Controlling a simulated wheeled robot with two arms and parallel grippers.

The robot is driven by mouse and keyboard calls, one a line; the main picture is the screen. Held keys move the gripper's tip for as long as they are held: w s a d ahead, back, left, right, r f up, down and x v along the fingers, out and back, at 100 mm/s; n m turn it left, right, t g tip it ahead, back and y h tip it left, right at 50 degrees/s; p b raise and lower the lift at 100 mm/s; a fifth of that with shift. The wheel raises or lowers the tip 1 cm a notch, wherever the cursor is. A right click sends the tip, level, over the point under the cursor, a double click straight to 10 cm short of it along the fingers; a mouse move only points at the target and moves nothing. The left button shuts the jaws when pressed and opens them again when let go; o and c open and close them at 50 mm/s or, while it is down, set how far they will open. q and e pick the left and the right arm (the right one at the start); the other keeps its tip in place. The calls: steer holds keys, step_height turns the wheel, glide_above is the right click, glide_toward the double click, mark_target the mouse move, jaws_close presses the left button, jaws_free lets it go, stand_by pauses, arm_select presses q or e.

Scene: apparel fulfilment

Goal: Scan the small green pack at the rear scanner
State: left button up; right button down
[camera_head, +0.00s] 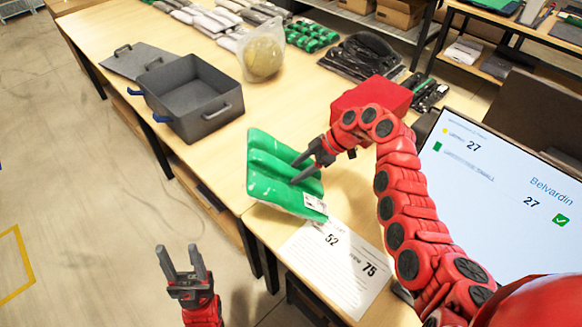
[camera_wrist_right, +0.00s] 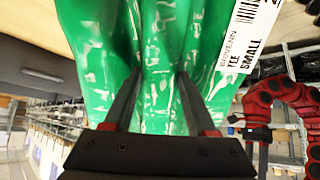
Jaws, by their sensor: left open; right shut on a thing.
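The small green pack (camera_head: 272,178) is a glossy wrapped bundle with lengthwise folds, tilted above the near edge of the table. My right gripper (camera_head: 296,173) is shut on it. In the right wrist view the green pack (camera_wrist_right: 150,60) fills the middle between the fingers (camera_wrist_right: 155,95), and its white barcode label (camera_wrist_right: 250,28) reads "SMALL". The label also shows at the pack's lower right corner in the head view. My left gripper (camera_head: 181,256) is open and empty, low over the floor in front of the table. I cannot make out a scanner for certain.
A grey open box (camera_head: 190,97) with its lid (camera_head: 140,60) stands at the left of the table. A printed sheet (camera_head: 335,265) lies at the near edge. A monitor (camera_head: 500,185) and a red box (camera_head: 372,95) are at right. A bagged ball (camera_head: 263,55) and several packs are farther back.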

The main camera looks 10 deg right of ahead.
mark_target(260, 154)
steer(key=shift+a, duration=0.1)
steer(key=a+r, duration=0.2)
steer(key=a, duration=0.1)
steer(key=a+r, duration=0.6)
steer(key=shift+w+a, duration=0.15)
steer(key=shift+a, duration=0.2)
